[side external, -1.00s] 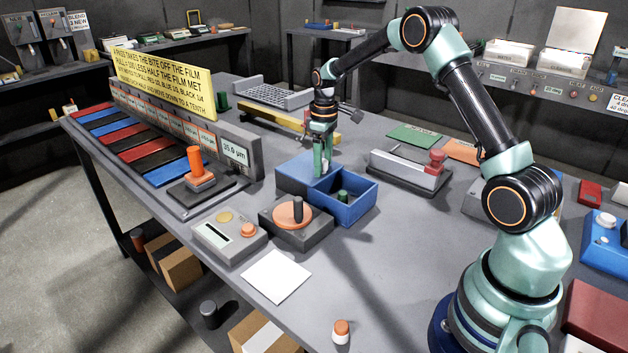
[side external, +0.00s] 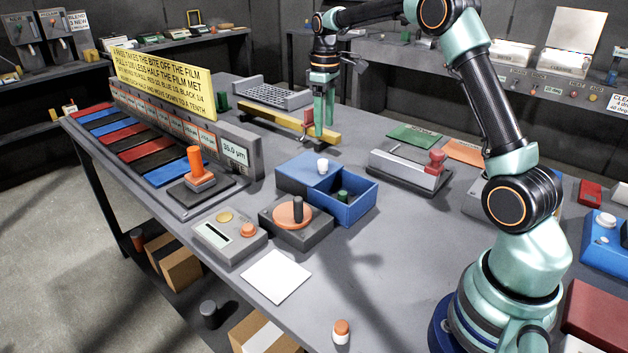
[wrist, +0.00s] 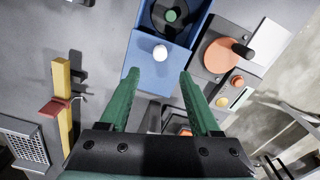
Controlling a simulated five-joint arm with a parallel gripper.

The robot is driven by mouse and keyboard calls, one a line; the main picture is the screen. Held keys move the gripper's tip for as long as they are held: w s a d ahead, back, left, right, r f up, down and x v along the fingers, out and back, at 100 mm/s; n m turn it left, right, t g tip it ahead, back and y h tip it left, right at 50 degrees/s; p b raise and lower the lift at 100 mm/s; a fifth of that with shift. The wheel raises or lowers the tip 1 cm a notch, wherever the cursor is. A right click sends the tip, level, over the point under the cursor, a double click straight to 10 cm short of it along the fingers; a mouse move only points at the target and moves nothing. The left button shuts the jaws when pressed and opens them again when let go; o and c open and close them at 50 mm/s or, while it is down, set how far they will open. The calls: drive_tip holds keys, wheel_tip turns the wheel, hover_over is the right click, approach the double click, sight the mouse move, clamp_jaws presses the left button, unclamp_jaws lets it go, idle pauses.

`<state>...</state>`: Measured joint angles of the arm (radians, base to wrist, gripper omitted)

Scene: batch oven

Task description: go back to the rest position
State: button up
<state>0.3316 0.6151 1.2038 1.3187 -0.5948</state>
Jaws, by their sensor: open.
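My gripper (side external: 324,132) hangs above the bench, higher than the blue box and behind it in the side view. Its jaws are open and empty. In the wrist view, the two green fingers (wrist: 158,82) stand wide apart with nothing between the tips. The blue box (side external: 352,211) has a lid section with a white knob (side external: 322,166) and an open compartment holding a dark green-topped piece (side external: 343,196). The wrist view also shows the white knob (wrist: 160,53), just beyond the fingertips and apart from them.
A yellow bar (side external: 270,120) with a red slider lies behind the box. A turntable with a black handle (side external: 298,210), a red-handled press (side external: 436,160) and an orange lever (side external: 196,162) stand around it. The front middle of the bench is mostly clear.

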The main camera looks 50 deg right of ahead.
drive_tip(key=shift+r, duration=0.4)
drive_tip(key=s+a+r+m+t, duration=0.1)
drive_tip(key=s+a+r+t, duration=0.2)
drive_tip(key=s+a+r, duration=0.6)
drive_tip(key=s+a+f+m+t, duration=0.2)
drive_tip(key=s+a+f, duration=0.2)
drive_tip(key=s+a, duration=0.3)
drive_tip(key=s, duration=0.3)
drive_tip(key=shift+s+a+f+t, duration=0.2)
drive_tip(key=shift+s+a+t, duration=0.05)
drive_tip(key=shift+t, duration=0.05)
